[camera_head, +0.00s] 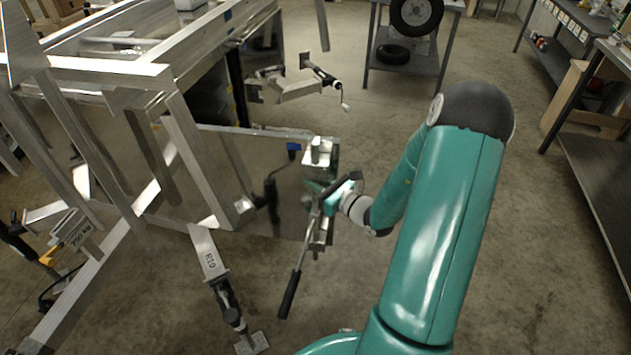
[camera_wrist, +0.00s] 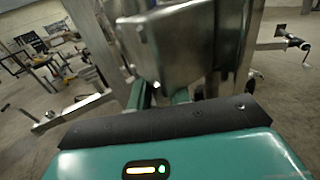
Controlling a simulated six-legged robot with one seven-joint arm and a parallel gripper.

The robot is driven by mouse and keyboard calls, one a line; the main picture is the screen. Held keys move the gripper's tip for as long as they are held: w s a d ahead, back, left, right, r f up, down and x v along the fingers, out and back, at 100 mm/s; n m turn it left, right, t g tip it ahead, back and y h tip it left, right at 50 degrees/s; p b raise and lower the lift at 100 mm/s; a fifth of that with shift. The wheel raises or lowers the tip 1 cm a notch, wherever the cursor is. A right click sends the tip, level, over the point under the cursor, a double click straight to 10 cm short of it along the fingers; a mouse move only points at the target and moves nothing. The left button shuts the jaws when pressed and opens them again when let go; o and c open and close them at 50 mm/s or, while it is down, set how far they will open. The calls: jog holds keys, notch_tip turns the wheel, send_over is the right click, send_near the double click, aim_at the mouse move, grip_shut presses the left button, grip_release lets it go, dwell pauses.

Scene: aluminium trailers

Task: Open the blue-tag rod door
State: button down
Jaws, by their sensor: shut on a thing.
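The door is a shiny metal panel (camera_head: 278,190) that stands out at an angle from the trailer frame. A blue tag (camera_head: 293,147) sits near its top edge. At its free edge are a metal block (camera_head: 320,152) and a rod lever with a black grip (camera_head: 289,295) hanging down to the lower left. My gripper (camera_head: 332,197) is shut on the rod lever near its upper end. The wrist view shows shiny metal (camera_wrist: 178,42) close beyond my gripper (camera_wrist: 168,98); the held part is mostly hidden there.
The trailer frame (camera_head: 110,70) fills the left. A coupling arm marked R10 (camera_head: 208,252) stands at the front. A jack with a crank (camera_head: 300,85) sticks out behind the door. A shelf with tires (camera_head: 408,62) and a bench (camera_head: 600,185) stand farther off. Floor right of the door is clear.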

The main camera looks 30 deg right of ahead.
jog(key=c, duration=1.3)
grip_release()
jog(key=shift+c, duration=0.2)
jog(key=v, duration=1.3)
jog(key=shift+s+d, duration=0.15)
jog(key=shift+s, duration=0.2)
